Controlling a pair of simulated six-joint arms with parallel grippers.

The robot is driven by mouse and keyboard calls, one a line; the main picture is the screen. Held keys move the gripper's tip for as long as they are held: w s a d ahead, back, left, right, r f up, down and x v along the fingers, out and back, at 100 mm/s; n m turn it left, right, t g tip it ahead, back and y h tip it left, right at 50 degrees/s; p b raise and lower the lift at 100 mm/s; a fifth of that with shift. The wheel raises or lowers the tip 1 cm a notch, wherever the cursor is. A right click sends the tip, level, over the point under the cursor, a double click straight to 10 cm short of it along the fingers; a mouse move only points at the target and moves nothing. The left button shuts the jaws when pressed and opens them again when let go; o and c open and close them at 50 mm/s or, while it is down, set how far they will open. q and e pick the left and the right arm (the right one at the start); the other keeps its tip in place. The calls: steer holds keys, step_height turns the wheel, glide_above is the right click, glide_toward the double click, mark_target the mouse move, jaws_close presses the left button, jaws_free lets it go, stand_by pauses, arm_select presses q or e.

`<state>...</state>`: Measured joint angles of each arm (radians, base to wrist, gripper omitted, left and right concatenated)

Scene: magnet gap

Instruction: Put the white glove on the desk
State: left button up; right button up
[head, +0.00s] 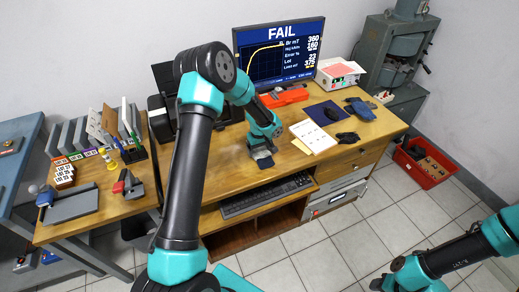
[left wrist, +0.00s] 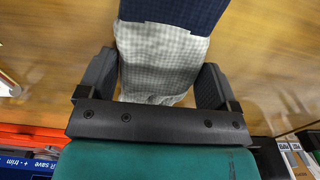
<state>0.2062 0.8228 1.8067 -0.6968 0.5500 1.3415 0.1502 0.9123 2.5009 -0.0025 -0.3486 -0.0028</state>
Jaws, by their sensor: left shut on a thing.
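My left gripper (head: 262,158) is shut on the white glove, over the front middle of the wooden desk (head: 225,178). In the left wrist view the white glove (left wrist: 160,62) shows a pale checked fabric body and a navy cuff (left wrist: 172,12). It lies between the two dark fingers of my left gripper (left wrist: 158,85). In the head view the glove is small and partly hidden by the gripper. I cannot tell whether it touches the desktop. My right arm enters at the lower right, and its gripper is not clearly in view.
A monitor (head: 280,52) stands at the back, with a red-orange device (head: 284,97) in front. A paper sheet (head: 313,136), a dark blue mat (head: 328,113), a blue-grey glove (head: 361,108) and a black item (head: 348,137) lie on the right. A keyboard (head: 266,195) sits below the desktop.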

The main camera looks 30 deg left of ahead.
mark_target(259, 149)
arm_select(q)
steer(key=shift+f, duration=0.1)
steer(key=o, duration=0.7)
steer(key=shift+o, duration=0.2)
step_height(259, 149, up, 12)
stand_by(0.4)
stand_by(0.3)
